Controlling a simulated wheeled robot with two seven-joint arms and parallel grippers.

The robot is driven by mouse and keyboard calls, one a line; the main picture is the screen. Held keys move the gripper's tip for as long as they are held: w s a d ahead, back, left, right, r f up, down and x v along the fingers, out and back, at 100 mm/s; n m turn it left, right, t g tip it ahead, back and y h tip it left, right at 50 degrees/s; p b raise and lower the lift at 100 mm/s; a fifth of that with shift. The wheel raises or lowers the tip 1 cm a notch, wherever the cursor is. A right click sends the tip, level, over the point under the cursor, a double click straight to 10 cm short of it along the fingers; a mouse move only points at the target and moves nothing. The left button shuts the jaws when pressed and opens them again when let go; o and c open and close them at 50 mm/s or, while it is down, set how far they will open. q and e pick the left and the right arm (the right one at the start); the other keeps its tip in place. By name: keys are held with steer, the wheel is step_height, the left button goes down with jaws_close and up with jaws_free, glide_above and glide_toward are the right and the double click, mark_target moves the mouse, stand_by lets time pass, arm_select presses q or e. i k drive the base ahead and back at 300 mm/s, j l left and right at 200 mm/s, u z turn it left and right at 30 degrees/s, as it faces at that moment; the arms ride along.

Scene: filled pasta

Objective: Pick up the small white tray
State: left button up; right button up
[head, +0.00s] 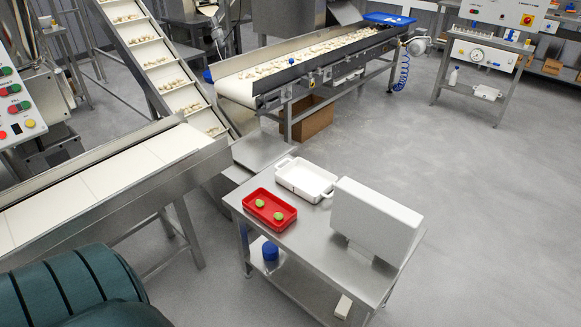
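A small white tray (305,180) with raised walls and end handles sits on the steel table (290,240), near its back edge. It looks empty. A red tray (269,212) holding two green pieces (278,216) lies just in front of it, to the left. A white box-like block (375,215) stands on the table to the right of the white tray. Neither of my grippers is in view.
A white-belted conveyor (110,175) lies left of the table. Another conveyor (310,55) carrying pasta pieces runs behind it, with a cardboard box (312,117) underneath. A blue container (270,251) stands on the table's lower shelf. Open grey floor (500,200) lies to the right.

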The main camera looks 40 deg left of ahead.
mark_target(306, 180)
steer(key=j, duration=0.45)
steer(key=i+j, duration=0.15)
steer(key=j, duration=0.7)
steer(key=i, duration=0.05)
